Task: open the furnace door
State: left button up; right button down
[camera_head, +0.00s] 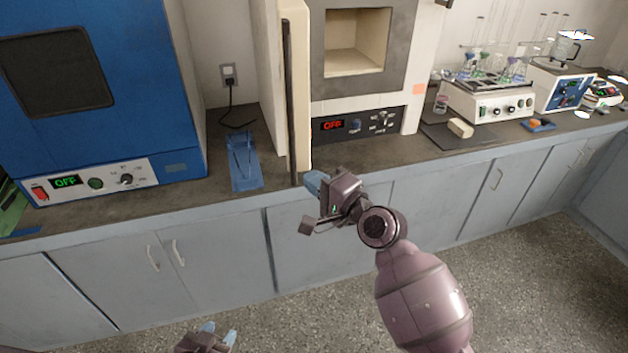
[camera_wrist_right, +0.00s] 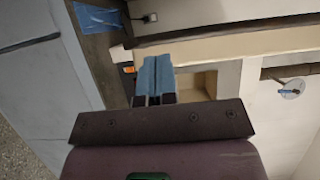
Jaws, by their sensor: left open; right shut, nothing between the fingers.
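The furnace (camera_head: 358,92) stands on the counter with its chamber opening (camera_head: 357,42) in plain view. Its cream door (camera_head: 297,80) with a long dark handle bar (camera_head: 291,100) is swung out to the left of the opening. My right gripper (camera_head: 312,183) is shut and empty, just below and to the right of the door's lower end, at the counter's front edge. In the right wrist view its blue fingertips (camera_wrist_right: 155,75) are together in front of the furnace. My left gripper (camera_head: 218,334) is open and low over the floor, away from the furnace.
A blue oven (camera_head: 98,130) stands left of the furnace, with a blue rack (camera_head: 243,165) between them. A shaker with flasks (camera_head: 485,103) and a dark mat (camera_head: 460,136) are to the right. Grey cabinets (camera_head: 330,245) run below the counter edge.

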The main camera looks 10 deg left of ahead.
jog(key=s+d, duration=0.6)
jog(key=s, duration=0.2)
jog(key=shift+s, duration=0.3)
